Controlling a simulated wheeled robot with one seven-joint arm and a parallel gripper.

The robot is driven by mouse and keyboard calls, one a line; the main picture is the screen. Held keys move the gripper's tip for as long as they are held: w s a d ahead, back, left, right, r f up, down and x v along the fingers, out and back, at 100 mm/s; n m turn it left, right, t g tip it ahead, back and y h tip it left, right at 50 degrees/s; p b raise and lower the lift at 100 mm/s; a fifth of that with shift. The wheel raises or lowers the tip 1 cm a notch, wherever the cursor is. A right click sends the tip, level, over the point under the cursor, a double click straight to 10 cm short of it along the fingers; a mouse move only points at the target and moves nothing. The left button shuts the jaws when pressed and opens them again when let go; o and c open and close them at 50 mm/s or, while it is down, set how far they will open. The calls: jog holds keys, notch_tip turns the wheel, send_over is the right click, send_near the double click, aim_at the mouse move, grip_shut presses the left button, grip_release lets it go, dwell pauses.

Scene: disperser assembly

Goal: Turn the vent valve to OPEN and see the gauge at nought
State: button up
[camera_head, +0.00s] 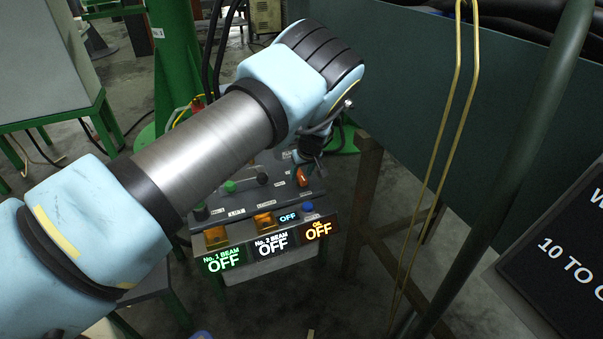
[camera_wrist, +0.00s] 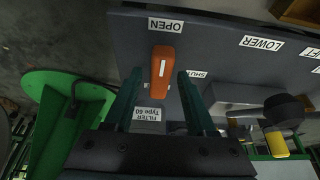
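The vent valve shows as an orange handle (camera_wrist: 164,66) with a white line, on the dark panel in the wrist view. It points up the picture towards the OPEN label (camera_wrist: 165,25); a SHUT label (camera_wrist: 196,74) is to its right, partly hidden by a finger. The handle also shows in the head view (camera_head: 301,177), below my gripper (camera_head: 305,160). In the wrist view my gripper's two fingers (camera_wrist: 159,76) are apart, one on each side of the handle's lower part. I cannot tell whether they touch it. I cannot make out a gauge in either view.
The control box's front displays (camera_head: 272,242) read OFF. A yellow-tipped lever (camera_wrist: 277,142) and a LOWER label (camera_wrist: 262,43) are right of the fingers in the wrist view. Yellow cords (camera_head: 440,150) and a dark green post (camera_head: 515,170) stand right of the box.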

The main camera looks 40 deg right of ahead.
jog(key=shift+o, duration=0.3)
jog(key=p+v, duration=0.1)
jog(key=v, duration=0.9)
jog(key=shift+r, duration=0.35)
jog(key=shift+s, duration=0.1)
